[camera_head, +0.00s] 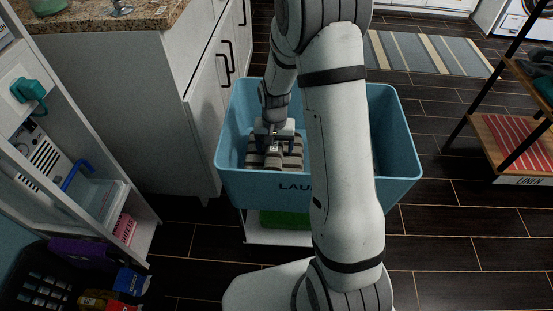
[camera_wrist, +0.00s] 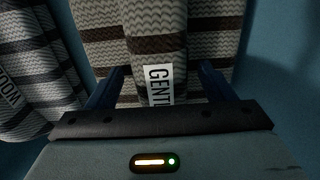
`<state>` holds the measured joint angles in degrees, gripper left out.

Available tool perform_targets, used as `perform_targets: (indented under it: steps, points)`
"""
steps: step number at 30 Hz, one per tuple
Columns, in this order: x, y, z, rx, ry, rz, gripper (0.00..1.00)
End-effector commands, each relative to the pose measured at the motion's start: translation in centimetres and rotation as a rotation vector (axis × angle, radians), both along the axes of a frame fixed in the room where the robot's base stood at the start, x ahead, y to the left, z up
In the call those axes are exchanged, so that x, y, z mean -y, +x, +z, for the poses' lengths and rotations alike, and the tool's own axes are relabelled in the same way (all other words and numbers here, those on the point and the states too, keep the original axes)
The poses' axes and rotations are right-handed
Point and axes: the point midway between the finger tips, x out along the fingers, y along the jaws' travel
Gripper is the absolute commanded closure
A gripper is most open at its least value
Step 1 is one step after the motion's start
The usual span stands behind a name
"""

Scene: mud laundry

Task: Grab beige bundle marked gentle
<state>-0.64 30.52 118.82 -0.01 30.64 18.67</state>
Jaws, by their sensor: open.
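In the head view, the bundle (camera_head: 268,160) lies inside the blue laundry bin (camera_head: 235,185). My gripper (camera_wrist: 160,85) is open, with one dark blue finger on each side of the labelled roll. In the head view my gripper (camera_head: 274,146) reaches down into the bin from above. I cannot tell whether the fingers touch the cloth.
The bin wall (camera_wrist: 285,80) is close at the right. My arm hides the bin's middle. A counter cabinet (camera_head: 120,100) stands left of the bin, a shelf rack (camera_head: 510,130) right.

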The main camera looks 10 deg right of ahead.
Motion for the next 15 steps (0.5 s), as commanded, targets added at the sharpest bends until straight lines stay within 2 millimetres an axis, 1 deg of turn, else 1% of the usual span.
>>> perform_targets:
  steps: [2, 15]
  points:
    - [-0.01, -0.01, 0.07, 0.0, 0.0, 0.0, 0.25]
    - [-0.03, -0.01, 0.09, 0.0, 0.0, 0.001, 0.61]
